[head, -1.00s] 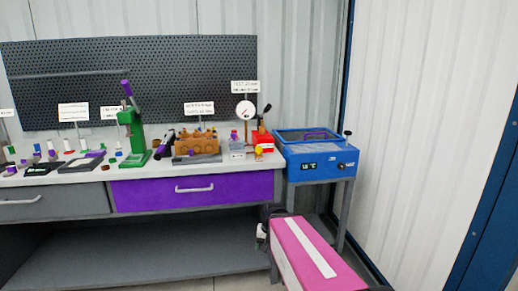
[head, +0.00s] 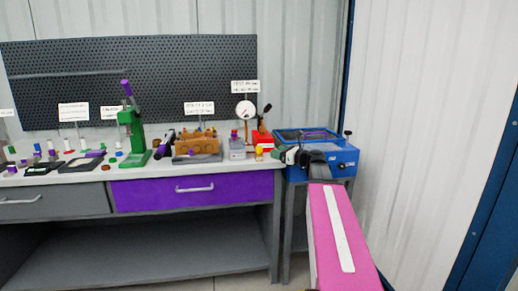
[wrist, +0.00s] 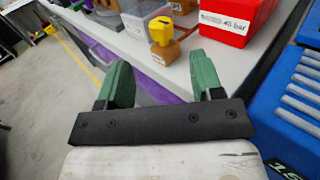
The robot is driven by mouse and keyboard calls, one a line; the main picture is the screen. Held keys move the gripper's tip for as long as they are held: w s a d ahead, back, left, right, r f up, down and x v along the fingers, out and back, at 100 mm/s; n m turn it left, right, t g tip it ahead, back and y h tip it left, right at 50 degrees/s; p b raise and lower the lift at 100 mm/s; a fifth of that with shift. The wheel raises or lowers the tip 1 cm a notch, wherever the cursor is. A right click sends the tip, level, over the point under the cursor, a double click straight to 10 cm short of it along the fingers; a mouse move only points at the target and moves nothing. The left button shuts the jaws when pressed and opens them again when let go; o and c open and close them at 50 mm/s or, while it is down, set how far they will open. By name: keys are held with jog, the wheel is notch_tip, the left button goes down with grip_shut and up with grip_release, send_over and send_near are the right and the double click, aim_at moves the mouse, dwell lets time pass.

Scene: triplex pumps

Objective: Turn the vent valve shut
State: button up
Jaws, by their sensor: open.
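A small yellow knob on a brown-gold body, which looks like the vent valve (wrist: 161,28), stands at the front edge of the bench top. It also shows in the head view (head: 259,154), left of my gripper. My gripper (wrist: 160,72) has two green fingers spread apart with nothing between them. In the head view my gripper (head: 284,154) is at the bench's right end, in front of the blue bath. In the wrist view the valve is beyond the fingertips, roughly in line with the gap, and not touched.
A red box marked 40 bar (wrist: 232,20) stands right of the valve, and a grey bin (wrist: 142,14) stands left of it. The blue bath (head: 343,160) is close on the right. The purple drawer (head: 150,194) is below the bench top.

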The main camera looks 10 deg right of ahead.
aim_at(259, 147)
jog(key=x, duration=1)
jog(key=shift+w+a, duration=0.25)
jog(key=c, duration=0.9)
